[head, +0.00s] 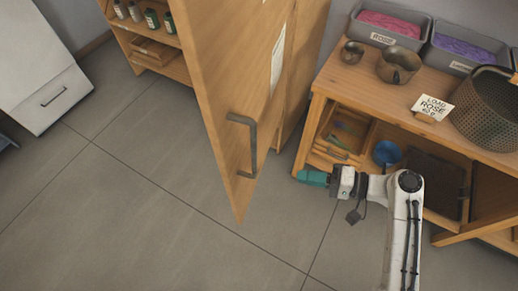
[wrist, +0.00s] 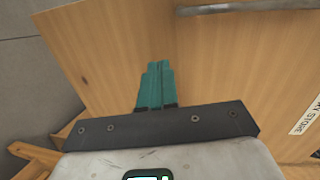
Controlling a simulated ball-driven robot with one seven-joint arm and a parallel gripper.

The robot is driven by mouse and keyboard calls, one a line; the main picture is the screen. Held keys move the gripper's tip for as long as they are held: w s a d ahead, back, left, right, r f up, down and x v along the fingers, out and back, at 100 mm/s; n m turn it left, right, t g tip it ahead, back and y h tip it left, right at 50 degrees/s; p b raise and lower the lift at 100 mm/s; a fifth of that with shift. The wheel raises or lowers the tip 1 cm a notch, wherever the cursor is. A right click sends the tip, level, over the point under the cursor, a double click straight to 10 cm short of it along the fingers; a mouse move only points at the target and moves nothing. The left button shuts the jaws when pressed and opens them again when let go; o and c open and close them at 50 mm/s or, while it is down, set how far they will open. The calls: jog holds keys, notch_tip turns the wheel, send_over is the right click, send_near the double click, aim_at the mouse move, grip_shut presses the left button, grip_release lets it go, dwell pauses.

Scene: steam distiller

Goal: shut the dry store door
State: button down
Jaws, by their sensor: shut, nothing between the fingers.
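The dry store door (head: 215,90) is a tall wooden panel standing open, swung out from its cabinet. A dark bar handle (head: 247,145) is fixed on its face. My gripper (head: 312,177) is at the right of the door's lower part, its teal fingers shut and empty. In the wrist view the shut fingers (wrist: 155,82) point at the wooden door panel (wrist: 100,50). The handle (wrist: 250,9) runs along the top of that view, and part of a label reading "RY STORE" (wrist: 308,117) shows at the right. I cannot tell whether the fingertips touch the panel.
Shelves with bottles (head: 152,19) show left of the door. A wooden bench (head: 330,82) stands at the right, with grey bins (head: 388,26), metal cups (head: 398,64) and a perforated basket (head: 488,108). A white cabinet (head: 42,70) stands far left. Tiled floor between is clear.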

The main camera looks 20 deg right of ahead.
notch_tip(320, 180, up, 2)
jog(key=w+d+t+y, duration=0.1)
jog(key=w+t, duration=0.1)
jog(key=m+p, duration=0.1)
jog(key=p, duration=0.2)
send_near(247, 146)
jog(key=x, duration=0.7)
jog(key=shift+r, duration=0.1)
